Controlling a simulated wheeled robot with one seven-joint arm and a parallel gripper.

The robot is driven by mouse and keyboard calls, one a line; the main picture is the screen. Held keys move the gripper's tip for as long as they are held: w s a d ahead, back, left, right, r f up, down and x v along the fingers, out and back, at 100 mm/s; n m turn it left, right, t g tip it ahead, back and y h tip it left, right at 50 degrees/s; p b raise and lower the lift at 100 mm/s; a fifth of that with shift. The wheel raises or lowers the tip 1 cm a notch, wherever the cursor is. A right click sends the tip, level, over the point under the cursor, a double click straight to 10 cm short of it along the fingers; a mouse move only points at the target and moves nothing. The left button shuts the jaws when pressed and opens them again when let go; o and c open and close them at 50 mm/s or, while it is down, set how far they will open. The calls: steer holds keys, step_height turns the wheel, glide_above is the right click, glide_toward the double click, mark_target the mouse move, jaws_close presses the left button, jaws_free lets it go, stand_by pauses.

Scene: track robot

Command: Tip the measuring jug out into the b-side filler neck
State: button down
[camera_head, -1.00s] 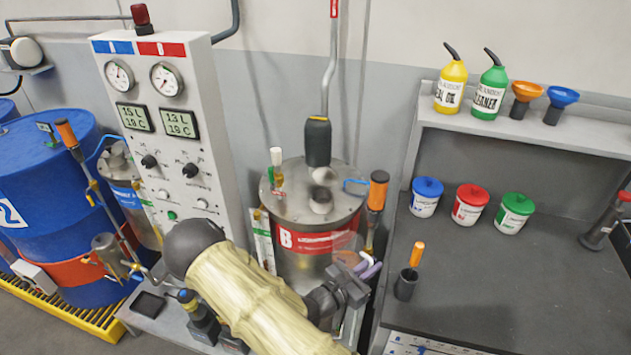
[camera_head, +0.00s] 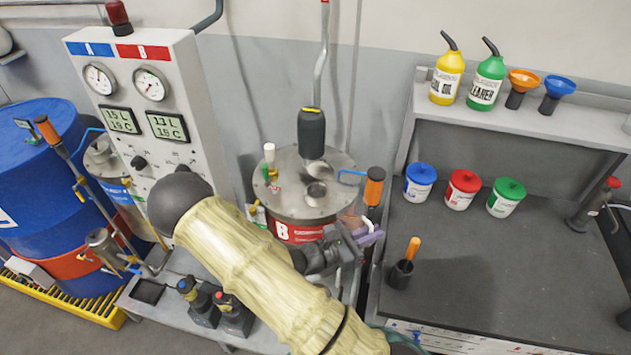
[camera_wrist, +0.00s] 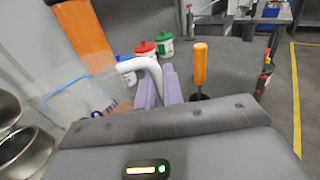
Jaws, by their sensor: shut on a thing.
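The B tank (camera_head: 287,232) stands in the middle of the head view with a red B label. Its open metal filler neck (camera_head: 317,192) rises from the lid; metal rings, apparently this neck, show at the left edge of the wrist view (camera_wrist: 22,150). My gripper (camera_head: 370,237) has purple fingers shut on the white handle of the clear measuring jug (camera_wrist: 75,102). In the head view the jug is a faint shape beside the tank's right rim, partly behind my gripper. The jug looks roughly upright, right of the neck. Its contents cannot be made out.
A dark hanging nozzle (camera_head: 311,133) is just above the neck. An orange-handled tool (camera_head: 374,187) stands close right of the tank. The gauge panel (camera_head: 140,100) is at left. The bench (camera_head: 460,265) holds lidded tubs (camera_head: 462,189) and has free room.

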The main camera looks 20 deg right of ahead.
mark_target(367, 205)
step_height(367, 205, up, 19)
steer(key=n+p, duration=0.1)
steer(key=p, duration=1.1)
step_height(367, 205, down, 21)
steer(key=w+n+b, duration=0.2)
steer(key=b, duration=1.8)
steer(key=w+r+n+p, duration=0.1)
steer(key=w+a+r+n+p, duration=0.1)
steer(key=r+p, duration=0.1)
steer(key=w+r+n+h+p, duration=0.1)
steer(key=r, duration=0.1)
steer(key=shift+w+a+n+t, duration=0.25)
steer(key=shift+a+n+t, duration=0.05)
steer(key=shift+n, duration=0.1)
steer(key=shift+w+a+r+n+t+p, duration=0.25)
steer(key=shift+w+r+n+p, duration=0.5)
steer(key=shift+r+n, duration=0.4)
steer(key=shift+w+a+r+n+t+p, duration=0.25)
steer(key=shift+w+r+n+p, duration=0.5)
steer(key=shift+n, duration=0.6)
steer(key=shift+w+r, duration=0.2)
steer(key=shift+r, duration=0.05)
steer(key=shift+n, duration=0.3)
